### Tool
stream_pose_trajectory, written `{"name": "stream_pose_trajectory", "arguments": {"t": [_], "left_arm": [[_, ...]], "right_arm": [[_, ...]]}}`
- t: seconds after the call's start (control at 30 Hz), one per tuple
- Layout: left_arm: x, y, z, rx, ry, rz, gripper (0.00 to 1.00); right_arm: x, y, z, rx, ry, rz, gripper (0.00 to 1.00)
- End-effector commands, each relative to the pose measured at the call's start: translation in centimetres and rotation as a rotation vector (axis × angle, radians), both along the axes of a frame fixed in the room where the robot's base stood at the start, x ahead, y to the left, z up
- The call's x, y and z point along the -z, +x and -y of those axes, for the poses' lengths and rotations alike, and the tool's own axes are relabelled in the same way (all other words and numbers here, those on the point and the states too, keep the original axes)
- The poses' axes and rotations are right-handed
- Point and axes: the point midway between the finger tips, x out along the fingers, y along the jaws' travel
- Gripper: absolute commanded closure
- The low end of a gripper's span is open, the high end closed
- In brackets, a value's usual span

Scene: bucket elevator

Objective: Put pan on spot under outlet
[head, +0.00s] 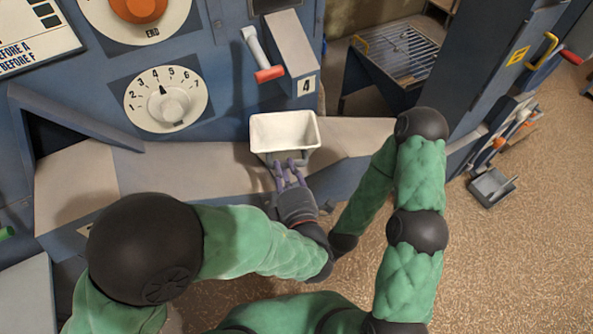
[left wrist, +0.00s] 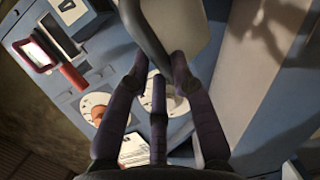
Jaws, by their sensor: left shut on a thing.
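The white rectangular pan (head: 285,132) is at the middle of the head view, its open top facing up. My left gripper (head: 289,178) is shut on the pan's grey handle on the near side. In the left wrist view the dark handle (left wrist: 146,38) runs between the fingers (left wrist: 157,75), and the pale pan (left wrist: 185,25) is beyond. The pan appears over the beige ledge (head: 200,172); whether it touches it I cannot tell. A grey box labelled 4 (head: 291,45) is on the panel just behind the pan. My right gripper does not show.
A red-tipped lever (head: 268,73) and a numbered dial (head: 166,99) are on the blue panel. A sloped blue guard (head: 70,115) frames a dark opening at left. A wire rack (head: 398,52) stands back right. A grey scoop (head: 492,187) lies on the floor at right.

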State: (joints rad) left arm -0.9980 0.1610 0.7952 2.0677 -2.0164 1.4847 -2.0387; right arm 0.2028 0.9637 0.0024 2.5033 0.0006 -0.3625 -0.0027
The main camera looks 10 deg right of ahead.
Motion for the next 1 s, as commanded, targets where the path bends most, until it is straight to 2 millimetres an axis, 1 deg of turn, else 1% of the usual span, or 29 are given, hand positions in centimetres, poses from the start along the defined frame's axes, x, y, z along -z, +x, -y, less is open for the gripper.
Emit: {"name": "stream_pose_trajectory", "arguments": {"t": [0.03,0.1,0.23,0.4,0.63,0.7,0.9,1.0], "left_arm": [[0.9,1.0,0.5,-0.004,-0.002,0.000,1.00],[1.6,2.3,1.3,-0.004,-0.002,0.000,1.00],[4.0,3.8,2.2,-0.003,0.001,0.000,1.00],[5.6,5.2,3.0,-0.001,0.000,0.001,1.00],[6.5,5.9,3.5,-0.001,0.000,0.000,1.00],[7.2,6.3,3.7,-0.001,0.000,0.000,1.00],[9.8,6.2,3.7,0.000,0.000,0.001,1.00],[10.1,6.2,3.7,0.000,0.000,0.001,1.00]], "right_arm": [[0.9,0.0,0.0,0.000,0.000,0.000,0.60],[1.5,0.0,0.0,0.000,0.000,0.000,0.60],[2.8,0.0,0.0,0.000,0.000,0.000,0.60],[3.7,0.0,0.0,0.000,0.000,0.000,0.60],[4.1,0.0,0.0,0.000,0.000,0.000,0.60],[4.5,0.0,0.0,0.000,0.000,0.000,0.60],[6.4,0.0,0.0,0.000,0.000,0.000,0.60],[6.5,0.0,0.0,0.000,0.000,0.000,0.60]]}}
